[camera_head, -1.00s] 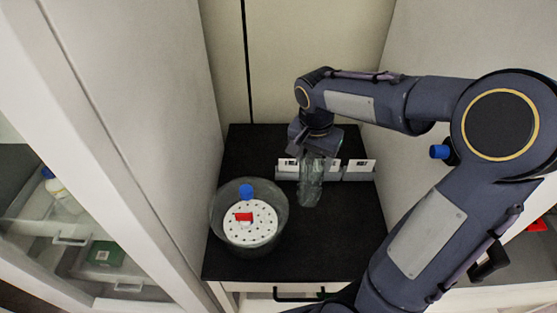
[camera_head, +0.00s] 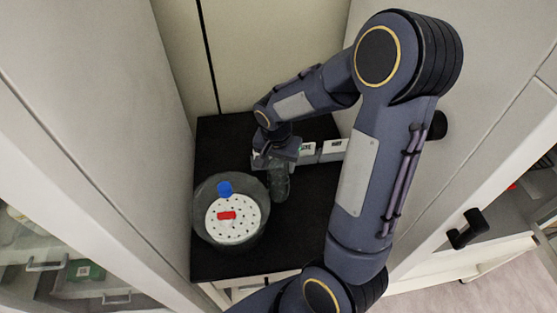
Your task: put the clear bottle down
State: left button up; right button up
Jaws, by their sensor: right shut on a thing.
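The clear bottle (camera_head: 280,186) is a see-through, greenish vessel over the black counter top (camera_head: 223,268), just right of a round glass vessel. My right gripper (camera_head: 276,163) is shut on the bottle's upper part. I cannot tell whether the bottle's base touches the counter. The bottle looks close to upright, with its top hidden by the gripper. My left gripper is not in view.
The round glass vessel (camera_head: 204,225) holds a white perforated disc (camera_head: 232,232), with a blue cap (camera_head: 225,188) and a red piece (camera_head: 227,215) on it. White labelled holders (camera_head: 333,149) stand behind the bottle. Cabinet walls flank the counter.

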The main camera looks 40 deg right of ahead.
jog(key=shift+f, duration=0.2)
jog(key=o, duration=1.4)
jog(key=shift+r, duration=0.1)
